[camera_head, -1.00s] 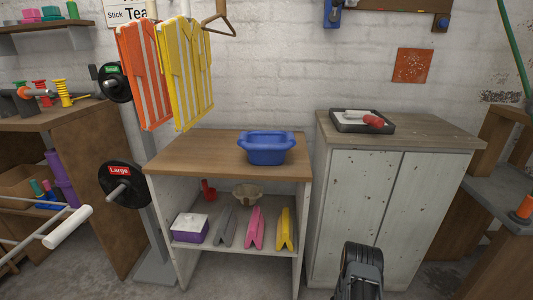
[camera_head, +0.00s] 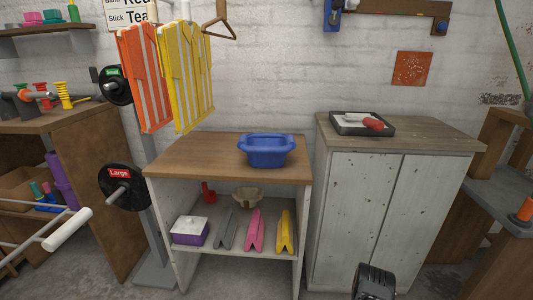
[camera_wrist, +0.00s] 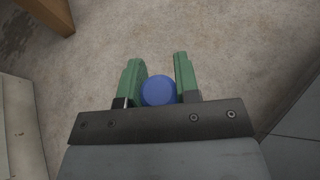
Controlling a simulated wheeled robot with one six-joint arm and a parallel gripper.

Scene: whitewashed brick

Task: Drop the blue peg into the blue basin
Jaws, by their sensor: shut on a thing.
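The blue basin (camera_head: 266,151) stands upright on the wooden top of a small shelf unit, right of its middle. My gripper (camera_wrist: 160,82) has green fingers and is shut on the blue peg (camera_wrist: 159,91), which shows end-on as a round blue disc between them in the wrist view. Below the peg in that view is bare floor. In the head view a dark part of my arm (camera_head: 374,282) shows at the bottom edge, right of the shelf unit. The fingers and the peg are not visible there.
The shelf unit's top (camera_head: 195,155) is bare left of the basin. Yellow (camera_head: 194,75) and orange (camera_head: 145,75) striped cloths hang above its left side. A white cabinet (camera_head: 345,215) bearing a dark tray (camera_head: 340,129) stands to the right. A bar with a white end (camera_head: 68,230) juts in at left.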

